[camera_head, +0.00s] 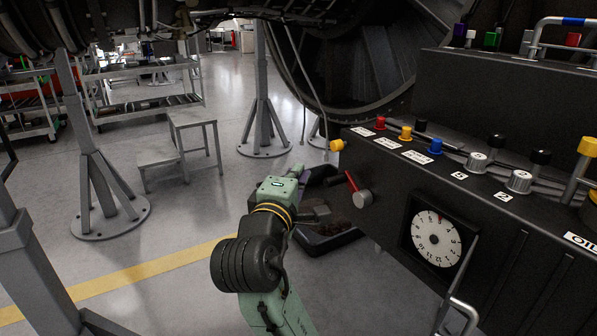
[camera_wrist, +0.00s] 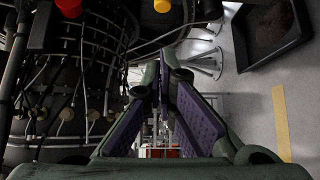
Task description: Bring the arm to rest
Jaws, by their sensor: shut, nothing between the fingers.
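My green arm rises from the bottom middle of the head view. My gripper (camera_head: 303,171) is at its far end, beside the left end of the black control cabinet (camera_head: 455,215). In the wrist view my gripper (camera_wrist: 165,72) shows its purple-padded fingers converging to meet at the tips, with nothing between them. It is clear of the cabinet's yellow knob as far as I can see. The exact gap to the cabinet is hard to judge.
A black tray (camera_head: 331,238) lies on the floor below my wrist; it also shows in the wrist view (camera_wrist: 271,38). Grey stands (camera_head: 264,115) and a step stool (camera_head: 197,140) are to the left. The cabinet carries levers, knobs and a dial (camera_head: 436,238). Open floor lies left of my arm.

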